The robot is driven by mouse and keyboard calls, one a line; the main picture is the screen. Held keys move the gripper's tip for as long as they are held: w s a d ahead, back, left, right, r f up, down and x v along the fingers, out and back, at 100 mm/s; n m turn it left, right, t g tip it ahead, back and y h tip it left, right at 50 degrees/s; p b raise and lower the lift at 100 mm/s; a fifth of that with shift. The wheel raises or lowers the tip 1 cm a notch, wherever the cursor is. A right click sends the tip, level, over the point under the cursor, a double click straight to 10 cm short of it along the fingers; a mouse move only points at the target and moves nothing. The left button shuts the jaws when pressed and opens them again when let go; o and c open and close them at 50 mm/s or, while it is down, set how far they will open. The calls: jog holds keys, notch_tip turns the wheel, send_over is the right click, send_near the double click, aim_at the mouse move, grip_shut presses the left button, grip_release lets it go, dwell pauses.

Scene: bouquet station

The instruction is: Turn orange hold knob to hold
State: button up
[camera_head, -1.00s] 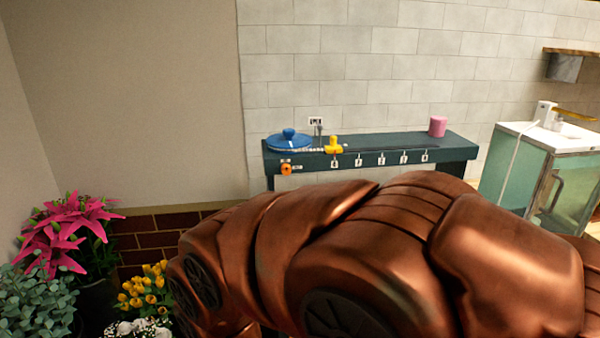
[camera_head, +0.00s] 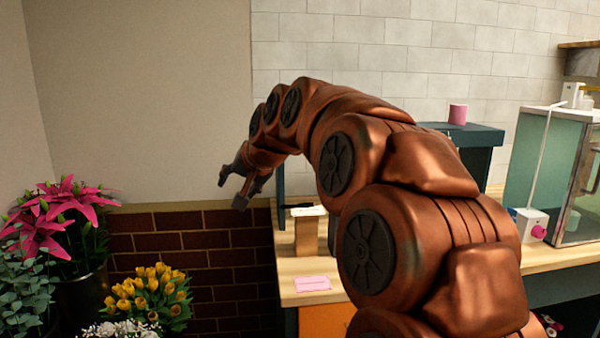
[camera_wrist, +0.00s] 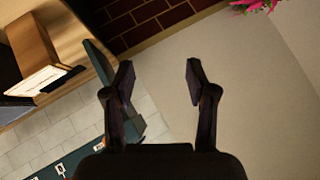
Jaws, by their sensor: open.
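My gripper (camera_head: 231,190) is open and empty, hanging at the left of my arm in front of the brick and plain wall. In the wrist view its two fingers (camera_wrist: 159,66) are spread with nothing between them. The dark teal console (camera_head: 478,138) is mostly hidden behind my arm in the head view; its right end shows. In the wrist view part of its front (camera_wrist: 45,168) with white labels shows at the lower left. A small orange patch, likely the hold knob (camera_wrist: 99,143), shows beside the left finger's base, mostly covered. Its setting cannot be read. The knob is hidden in the head view.
A wooden counter (camera_head: 300,265) lies below the console, with a wooden block (camera_head: 308,235) and a pink card (camera_head: 312,284). A glass tank (camera_head: 545,175) stands right. Yellow flowers (camera_head: 150,293) and pink lilies (camera_head: 65,210) are left.

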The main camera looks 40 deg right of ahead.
jog(key=s+d+r+m+t+h+b, duration=0.1)
jog(key=d+r+m+t+h+b, duration=0.2)
jog(key=d, duration=0.7)
jog(key=s+d+r+m+h+b, duration=0.1)
jog(key=d+r+m+h+b, duration=0.3)
jog(key=d, duration=0.6)
jog(key=w+d+f+n+y+b, duration=0.1)
jog(key=w+d+f, duration=0.2)
jog(key=w, duration=0.3)
jog(key=shift+w+n+y, duration=0.3)
jog(key=shift+y, duration=0.1)
jog(key=shift+d, duration=0.1)
grip_shut()
